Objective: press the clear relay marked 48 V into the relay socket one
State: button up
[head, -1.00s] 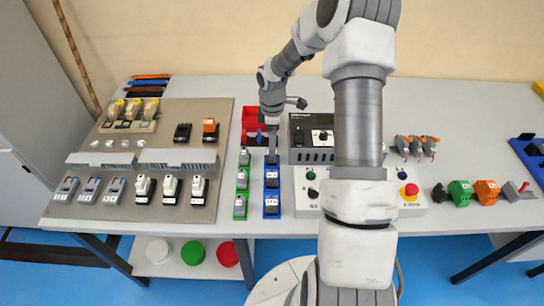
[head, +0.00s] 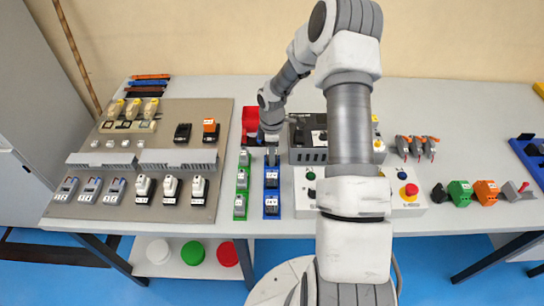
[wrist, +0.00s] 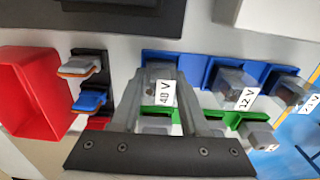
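The clear relay marked 48 V (wrist: 162,92) stands in the first place of the blue holder row, nearest the red bin in the wrist view. In the head view my gripper (head: 271,148) is down at that end of the row. Relay socket one cannot be told by its marking; a black socket (head: 183,132) stands on the left board.
Relays marked 12 V (wrist: 238,88) and another (wrist: 292,90) stand in the same blue row. A green holder row (head: 241,185) runs beside it. A control box (head: 308,155) is to the right.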

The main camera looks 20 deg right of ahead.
grip_shut()
notch_tip(320, 180, up, 10)
jog(key=shift+r, duration=0.1)
dwell(0.5)
